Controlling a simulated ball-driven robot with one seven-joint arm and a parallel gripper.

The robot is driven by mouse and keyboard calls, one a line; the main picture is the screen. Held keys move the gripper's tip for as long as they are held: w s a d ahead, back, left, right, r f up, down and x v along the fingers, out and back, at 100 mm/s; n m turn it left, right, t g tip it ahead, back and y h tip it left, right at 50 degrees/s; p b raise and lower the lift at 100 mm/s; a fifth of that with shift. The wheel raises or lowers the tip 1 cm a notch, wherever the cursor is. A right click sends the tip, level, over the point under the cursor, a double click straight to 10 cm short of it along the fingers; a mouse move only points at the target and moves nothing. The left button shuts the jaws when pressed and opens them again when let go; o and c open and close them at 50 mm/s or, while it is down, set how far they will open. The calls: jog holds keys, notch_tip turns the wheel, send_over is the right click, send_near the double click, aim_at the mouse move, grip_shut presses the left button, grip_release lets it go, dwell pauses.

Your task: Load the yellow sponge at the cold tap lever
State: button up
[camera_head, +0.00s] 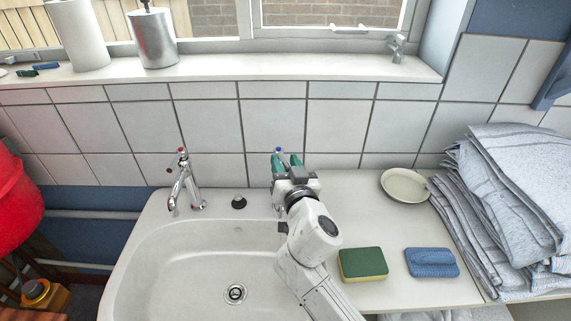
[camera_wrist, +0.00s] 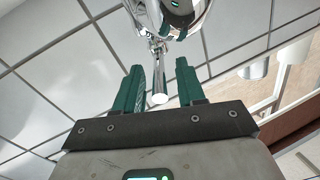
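The yellow sponge (camera_head: 363,264), with a dark green top, lies flat on the white counter right of the sink. My gripper (camera_head: 286,160) is away from it, up at the cold tap with the blue mark (camera_head: 279,150) at the sink's back edge. My arm and gripper hide most of that tap. In the wrist view my gripper's two green fingers (camera_wrist: 160,88) are apart. The chrome tap lever (camera_wrist: 159,85) shows in the gap between them; I cannot tell whether either finger touches it. The gripper holds no sponge.
The white sink (camera_head: 150,262) has a red-marked tap (camera_head: 183,182) at back left. A blue sponge-like pad (camera_head: 432,262), a shallow dish (camera_head: 404,185) and folded cloths (camera_head: 510,200) lie on the right counter. The tiled wall (camera_head: 335,128) stands close behind the taps.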

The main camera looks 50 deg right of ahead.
jog(key=b+v, duration=0.3)
jog(key=v, duration=0.7)
jog(key=shift+s+a+b, duration=0.25)
jog(key=shift+b, duration=0.05)
